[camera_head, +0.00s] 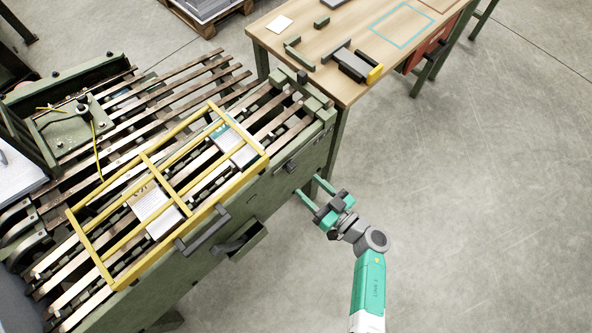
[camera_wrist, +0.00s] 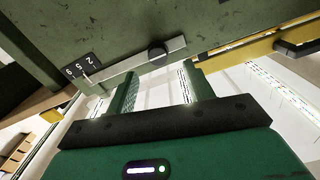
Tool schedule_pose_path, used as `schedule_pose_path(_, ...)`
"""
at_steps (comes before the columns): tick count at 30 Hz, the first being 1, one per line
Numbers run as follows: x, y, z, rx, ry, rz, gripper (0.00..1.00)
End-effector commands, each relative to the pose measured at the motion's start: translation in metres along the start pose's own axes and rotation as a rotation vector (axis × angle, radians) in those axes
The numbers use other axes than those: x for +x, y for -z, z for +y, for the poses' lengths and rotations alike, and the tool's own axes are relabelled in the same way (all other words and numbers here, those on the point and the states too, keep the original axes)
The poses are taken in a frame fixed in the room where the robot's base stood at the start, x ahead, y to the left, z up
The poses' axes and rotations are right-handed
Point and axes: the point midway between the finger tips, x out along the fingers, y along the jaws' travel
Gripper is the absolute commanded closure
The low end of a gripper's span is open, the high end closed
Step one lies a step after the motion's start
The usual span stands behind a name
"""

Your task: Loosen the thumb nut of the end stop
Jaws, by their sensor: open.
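A dark round knob (camera_wrist: 157,54), which looks like the thumb nut, sits on a pale metal strip (camera_wrist: 128,70) along the green machine side in the wrist view. In the head view, a small dark fitting (camera_head: 289,168) shows on the machine's side near its right end; I cannot make out the nut there. My gripper (camera_head: 308,188) is open and empty beside this side, its fingers pointing at the machine. In the wrist view, the knob lies just beyond and between the fingertips (camera_wrist: 160,72), apparently not between the fingers. Whether a finger touches the strip is unclear.
A dark number plate (camera_wrist: 82,68) with a pointer is left of the knob. A yellow guard frame (camera_head: 152,160) covers the slatted machine bed. A wooden workbench (camera_head: 420,60) stands behind; floor at right is clear.

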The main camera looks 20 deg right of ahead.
Motion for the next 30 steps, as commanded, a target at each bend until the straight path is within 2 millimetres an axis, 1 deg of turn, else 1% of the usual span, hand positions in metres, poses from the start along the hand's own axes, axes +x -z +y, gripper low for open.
schedule_pose_path(1,0.010,-0.005,0.000,-0.004,0.004,0.000,0.48)
schedule_pose_path(3,0.025,-0.005,0.001,-0.005,0.003,0.000,0.48)
schedule_pose_path(6,0.042,-0.005,0.001,-0.004,0.003,0.000,0.48)
schedule_pose_path(9,0.053,-0.003,0.001,-0.004,0.001,0.000,0.48)
schedule_pose_path(12,0.059,-0.001,0.001,-0.002,0.000,0.000,0.48)
schedule_pose_path(19,0.060,0.000,0.000,-0.002,-0.001,0.000,0.48)
schedule_pose_path(20,0.060,0.000,0.000,-0.002,-0.001,0.001,0.52)
schedule_pose_path(24,0.060,0.000,0.001,-0.003,-0.001,0.001,0.79)
schedule_pose_path(26,0.060,0.000,0.001,-0.003,-0.001,0.001,0.91)
schedule_pose_path(27,0.060,0.000,0.001,-0.003,-0.001,0.001,0.93)
schedule_pose_path(30,0.060,0.000,0.001,-0.005,-0.001,0.001,0.92)
